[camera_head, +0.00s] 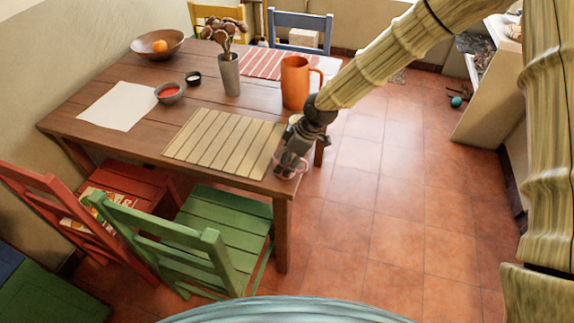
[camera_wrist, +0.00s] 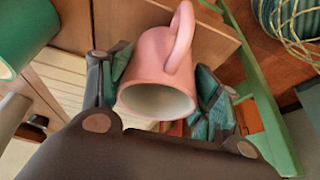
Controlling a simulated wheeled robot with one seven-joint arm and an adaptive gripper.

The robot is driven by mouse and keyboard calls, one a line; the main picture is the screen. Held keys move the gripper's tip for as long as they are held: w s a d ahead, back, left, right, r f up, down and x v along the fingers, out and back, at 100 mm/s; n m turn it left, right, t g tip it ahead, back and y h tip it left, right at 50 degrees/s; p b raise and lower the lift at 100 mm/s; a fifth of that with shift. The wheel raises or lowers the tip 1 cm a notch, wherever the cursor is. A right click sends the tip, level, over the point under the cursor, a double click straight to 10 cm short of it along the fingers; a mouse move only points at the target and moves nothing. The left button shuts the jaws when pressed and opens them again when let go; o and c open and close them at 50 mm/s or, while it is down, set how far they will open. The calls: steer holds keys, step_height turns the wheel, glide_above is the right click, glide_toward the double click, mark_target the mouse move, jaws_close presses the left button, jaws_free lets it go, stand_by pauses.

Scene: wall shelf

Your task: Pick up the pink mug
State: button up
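The pink mug (camera_wrist: 160,68) is between the two fingers of my gripper (camera_wrist: 165,85) in the wrist view. The finger pads press against both sides of its body. Its pale open mouth faces the wrist camera and its handle points up in that picture. In the head view, my gripper (camera_head: 290,162) is at the near right corner of the wooden table, and only a little of the pink mug (camera_head: 302,166) shows around the fingers. I cannot tell whether the mug touches the table.
The table (camera_head: 130,145) holds an orange pitcher (camera_head: 295,84), a slatted placemat (camera_head: 222,143), a grey vase (camera_head: 229,75) and a wooden bowl (camera_head: 143,47). A green chair (camera_head: 215,228) stands in front. Tiled floor at right is free.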

steer(key=shift+c, duration=1.2)
steer(key=shift+r, duration=0.15)
